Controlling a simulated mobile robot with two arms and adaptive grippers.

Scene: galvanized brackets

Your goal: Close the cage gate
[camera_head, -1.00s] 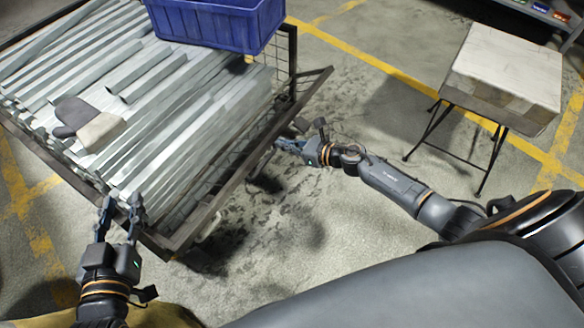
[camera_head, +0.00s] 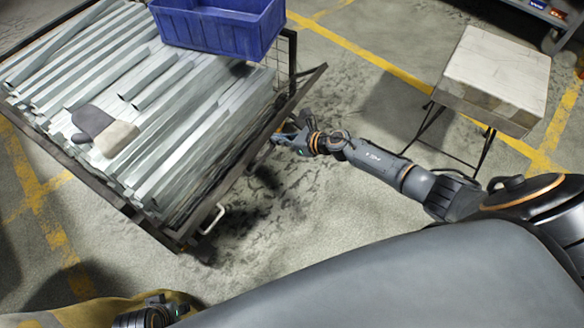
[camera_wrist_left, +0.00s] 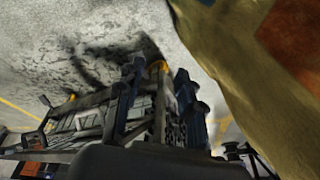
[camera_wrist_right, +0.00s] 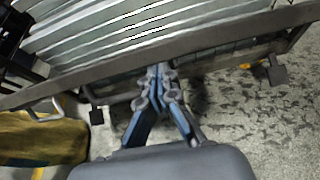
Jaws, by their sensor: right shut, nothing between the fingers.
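The cage gate (camera_head: 252,141) is the dark-framed mesh side along the right of the cart (camera_head: 75,158). Its top bar runs beside the load, and its far end juts out past the blue crate. My right gripper (camera_head: 276,139) is shut and empty, with its tips at the outer side of the gate. In the right wrist view the closed fingertips (camera_wrist_right: 160,76) are at the rail; whether they touch cannot be told. A pale U-shaped handle (camera_head: 211,220) sits near the gate's near end. In the left wrist view my left gripper (camera_wrist_left: 158,88) is open and empty, away from the gate.
Galvanized bars (camera_head: 150,110) fill the cart, with a glove (camera_head: 104,131) and a blue crate (camera_head: 225,22) on top. A box on a stand (camera_head: 494,75) is at the right. A yellow-brown thing (camera_wrist_right: 40,138) lies near the front.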

